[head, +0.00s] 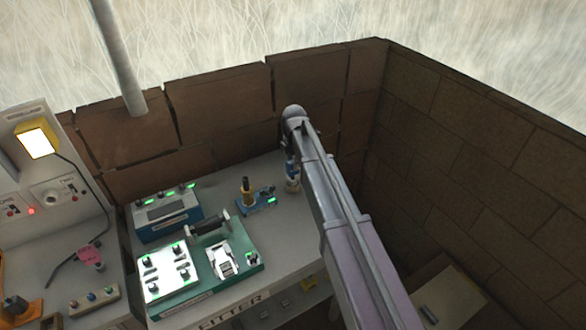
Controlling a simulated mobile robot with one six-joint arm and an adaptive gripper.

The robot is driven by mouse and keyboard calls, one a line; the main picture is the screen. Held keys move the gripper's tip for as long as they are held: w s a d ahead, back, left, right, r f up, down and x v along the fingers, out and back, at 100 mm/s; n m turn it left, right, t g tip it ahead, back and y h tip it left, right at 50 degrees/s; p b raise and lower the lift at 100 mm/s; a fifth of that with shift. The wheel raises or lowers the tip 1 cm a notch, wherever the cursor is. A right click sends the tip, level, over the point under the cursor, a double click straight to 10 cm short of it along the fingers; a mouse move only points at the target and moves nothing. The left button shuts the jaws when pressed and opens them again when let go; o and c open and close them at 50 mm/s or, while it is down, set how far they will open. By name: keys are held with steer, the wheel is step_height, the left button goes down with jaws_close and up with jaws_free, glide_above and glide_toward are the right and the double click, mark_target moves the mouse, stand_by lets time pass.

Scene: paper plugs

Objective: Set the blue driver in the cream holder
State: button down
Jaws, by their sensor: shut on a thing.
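My arm (345,235) reaches in from the lower right, and its far end (293,113) is above the back of the bench. My gripper does not show clearly; the arm seems to cover it. A small blue and grey upright shape (292,178) shows just left of the arm, too small to tell what it is. I cannot make out the blue driver. A cream block (82,310) with several small coloured tops lies at the lower left; I cannot tell whether it is the cream holder.
The grey bench (225,192) carries a blue box (170,228), a green board (243,276) with lit panels, and a yellow and dark upright piece (247,190) on a blue base. A brown wall (220,107) closes the back, another (460,165) the right. A pole (118,60) stands at the back left.

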steer(key=shift+w, duration=0.2)
steer(key=shift+w, duration=0.3)
steer(key=shift+w+f+b, duration=0.25)
steer(key=shift+f+b, duration=1.6)
steer(key=shift+f, duration=0.2)
steer(key=shift+c, duration=1.8)
jaws_free()
steer(key=shift+r, duration=0.1)
steer(key=shift+r, duration=0.15)
step_height(320, 180, up, 12)
steer(key=p, duration=1.2)
steer(key=shift+s, duration=0.1)
